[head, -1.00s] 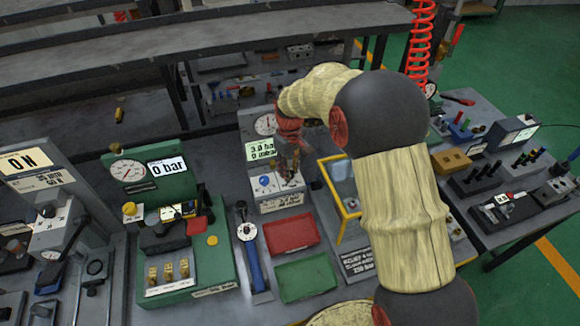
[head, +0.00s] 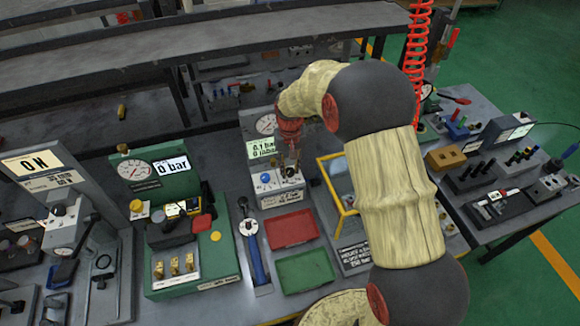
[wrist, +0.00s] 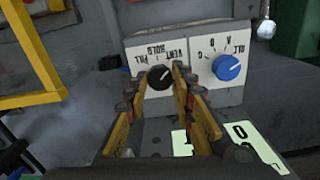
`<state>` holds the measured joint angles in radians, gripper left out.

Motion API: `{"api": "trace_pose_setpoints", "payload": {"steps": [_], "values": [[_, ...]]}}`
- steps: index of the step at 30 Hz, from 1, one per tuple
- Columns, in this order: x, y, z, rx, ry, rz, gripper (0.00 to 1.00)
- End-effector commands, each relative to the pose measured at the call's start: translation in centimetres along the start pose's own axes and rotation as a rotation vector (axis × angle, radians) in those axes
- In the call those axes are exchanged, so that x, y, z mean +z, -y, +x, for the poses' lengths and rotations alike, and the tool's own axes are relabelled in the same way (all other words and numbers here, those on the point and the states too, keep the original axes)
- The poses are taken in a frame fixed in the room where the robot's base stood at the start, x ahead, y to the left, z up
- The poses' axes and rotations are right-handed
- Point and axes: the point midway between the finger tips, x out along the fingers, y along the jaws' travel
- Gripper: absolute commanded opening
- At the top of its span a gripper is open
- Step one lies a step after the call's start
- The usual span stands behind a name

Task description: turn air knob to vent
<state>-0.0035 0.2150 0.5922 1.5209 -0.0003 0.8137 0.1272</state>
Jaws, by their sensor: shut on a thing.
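The black air knob (wrist: 160,77) sits on a white plate lettered VENT, HOLD and FILL, upside down in the wrist view. A pale mark on it seems to point up and right, towards VENT. My gripper (wrist: 168,75) is shut on the knob, one finger on each side. In the head view my gripper (head: 291,168) is at the front of the grey valve block (head: 277,197) and hides the knob. A blue knob (wrist: 227,67) is beside it, also seen in the head view (head: 266,178). The block's display (head: 261,149) reads about 0.1 bar and 0 mbar.
A yellow-framed box (head: 333,186) stands close to the right of the block. Red (head: 291,229) and green (head: 304,270) trays lie in front. A green gauge stand (head: 190,268) is at the left. A round gauge (head: 266,124) sits above the display.

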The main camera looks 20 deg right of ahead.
Motion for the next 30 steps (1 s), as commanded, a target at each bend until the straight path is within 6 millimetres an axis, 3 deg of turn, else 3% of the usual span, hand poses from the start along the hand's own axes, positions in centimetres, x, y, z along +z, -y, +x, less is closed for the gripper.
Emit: {"api": "trace_pose_setpoints", "payload": {"steps": [11, 12, 21, 30], "values": [[-0.04, 0.02, 0.01, -0.001, -0.001, 0.004, 0.0], [-0.04, 0.02, 0.01, -0.001, -0.001, 0.004, 0.27], [-0.02, 0.01, 0.0, 0.0, 0.0, 0.003, 0.43], [-0.03, 0.01, -0.14, 0.0, -0.001, 0.003, 0.43]]}}
